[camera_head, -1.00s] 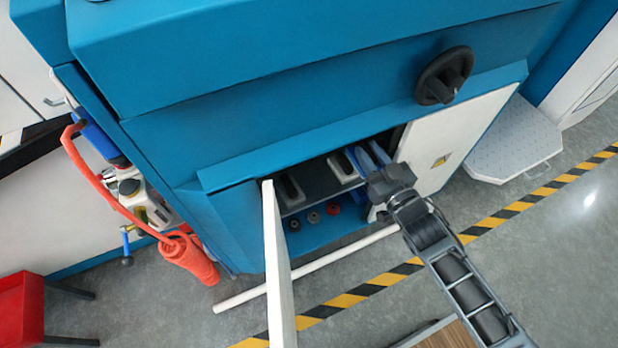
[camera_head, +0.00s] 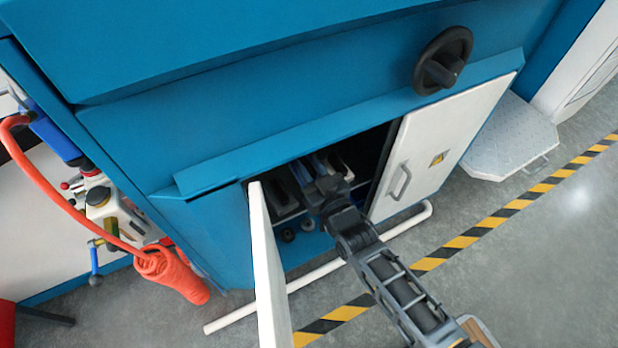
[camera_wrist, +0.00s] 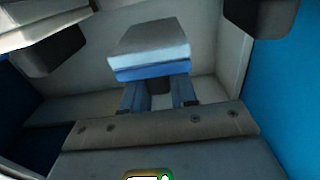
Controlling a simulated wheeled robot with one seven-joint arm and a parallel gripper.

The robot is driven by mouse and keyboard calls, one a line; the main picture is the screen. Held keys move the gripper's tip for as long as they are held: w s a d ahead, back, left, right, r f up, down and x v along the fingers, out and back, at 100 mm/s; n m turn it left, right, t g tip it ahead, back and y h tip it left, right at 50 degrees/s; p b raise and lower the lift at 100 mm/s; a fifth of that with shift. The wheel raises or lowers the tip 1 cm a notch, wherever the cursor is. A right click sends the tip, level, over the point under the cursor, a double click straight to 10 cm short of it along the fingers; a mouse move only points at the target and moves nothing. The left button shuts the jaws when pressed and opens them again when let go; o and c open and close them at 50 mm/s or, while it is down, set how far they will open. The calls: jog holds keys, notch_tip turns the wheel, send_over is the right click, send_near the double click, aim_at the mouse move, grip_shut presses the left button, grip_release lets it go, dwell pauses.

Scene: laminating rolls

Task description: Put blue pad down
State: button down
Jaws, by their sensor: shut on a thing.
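My gripper (camera_head: 313,172) reaches into the open cabinet under the blue machine. In the wrist view its two blue-grey fingers (camera_wrist: 158,94) are shut on the blue pad (camera_wrist: 150,60), a block with a pale grey top and a blue front side. The pad is inside the cabinet; I cannot tell whether its underside touches a surface. In the head view my gripper and arm mostly hide it. The cabinet shelf (camera_head: 290,217) shows only in part.
An open white door (camera_head: 268,265) stands left of the opening; a closed white door (camera_head: 440,150) is on the right. A dark block (camera_head: 284,198) lies left of my gripper. Small round parts (camera_head: 288,235) sit below. A white rail (camera_head: 315,278) runs along the floor.

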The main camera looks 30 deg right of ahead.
jog(key=shift+f+b, duration=0.85)
jog(key=shift+f, duration=1.1)
jog(key=shift+f, duration=0.2)
jog(key=c, duration=0.9)
grip_release()
jog(key=shift+r, duration=0.15)
jog(key=shift+s, duration=0.15)
jog(key=s+p, duration=0.2)
jog(key=s, duration=0.9)
jog(key=shift+s+p, duration=0.35)
jog(key=shift+s, duration=0.05)
